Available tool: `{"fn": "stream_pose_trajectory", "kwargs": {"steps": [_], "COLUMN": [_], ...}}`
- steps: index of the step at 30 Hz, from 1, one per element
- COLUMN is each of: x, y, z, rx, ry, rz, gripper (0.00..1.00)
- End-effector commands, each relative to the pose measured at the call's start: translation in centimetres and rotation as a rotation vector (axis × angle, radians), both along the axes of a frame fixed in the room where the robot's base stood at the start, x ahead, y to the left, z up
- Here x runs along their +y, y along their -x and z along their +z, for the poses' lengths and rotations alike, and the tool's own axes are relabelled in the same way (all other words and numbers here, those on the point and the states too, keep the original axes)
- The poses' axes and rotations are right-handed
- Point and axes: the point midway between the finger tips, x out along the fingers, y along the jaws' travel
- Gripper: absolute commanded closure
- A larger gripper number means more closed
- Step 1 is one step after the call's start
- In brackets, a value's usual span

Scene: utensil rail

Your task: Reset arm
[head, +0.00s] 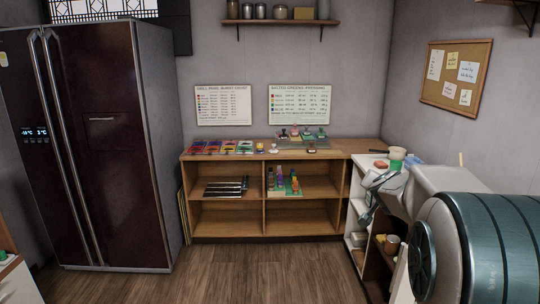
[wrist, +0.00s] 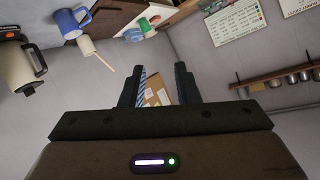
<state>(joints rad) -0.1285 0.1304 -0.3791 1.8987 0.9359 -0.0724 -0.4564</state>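My gripper (wrist: 156,70) shows in the wrist view with its two dark fingers apart. A wide gap lies between the fingertips. A brown panel or box (wrist: 158,92) with a pale patch and a blue-and-white striped thing (wrist: 142,88) show between the fingers; I cannot tell how far behind they are. Nothing is clearly gripped. In the head view my arm fills the lower right, and I cannot make out the fingers there.
A low wooden shelf unit (head: 263,203) stands against the back wall, with coloured trays (head: 222,147) on top. A dark fridge (head: 105,140) stands at left. A white counter (head: 365,164) is at right, near my arm. The wooden floor (head: 210,270) in front is clear.

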Motion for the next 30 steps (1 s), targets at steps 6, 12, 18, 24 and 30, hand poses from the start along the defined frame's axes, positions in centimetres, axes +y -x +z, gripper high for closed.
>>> {"fn": "stream_pose_trajectory", "kwargs": {"steps": [6, 12, 18, 24, 30], "x": [9.5, 15.1, 15.9, 15.3, 15.2], "y": [9.2, 20.7, 30.9, 35.3, 35.6], "z": [-2.7, -7.1, -11.1, -12.8, -12.9], "rx": [0.22, 0.514, 0.796, 0.928, 0.941], "ry": [-0.07, -0.037, 0.06, 0.121, 0.127], "rz": [0.345, 0.567, 0.635, 0.627, 0.625], "gripper": [0.71, 0.71, 0.71, 0.71, 0.71]}}
